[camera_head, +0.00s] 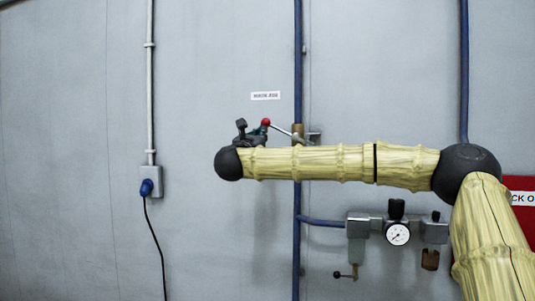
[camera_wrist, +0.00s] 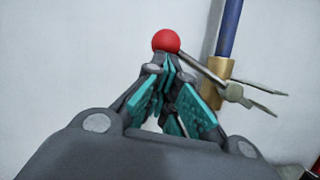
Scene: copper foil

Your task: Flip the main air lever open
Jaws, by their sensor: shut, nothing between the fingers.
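The air lever is a thin metal rod (camera_wrist: 203,70) with a red ball knob (camera_wrist: 166,41) at its left end. In the head view the rod (camera_head: 281,130) runs from the red knob (camera_head: 265,122) down right to a brass valve (camera_head: 298,132) on the blue vertical pipe. The brass valve body also shows in the wrist view (camera_wrist: 216,80). My gripper (camera_wrist: 167,66), with teal finger pads, is shut with its tips right at the knob's underside; I cannot tell whether they touch. In the head view my gripper (camera_head: 262,131) is partly hidden behind my arm.
A small white label (camera_head: 265,96) is on the grey wall above the lever. A regulator with a gauge (camera_head: 398,234) hangs below my arm. A grey conduit with a blue plug (camera_head: 147,188) is at left. A red sign (camera_head: 522,205) is at right.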

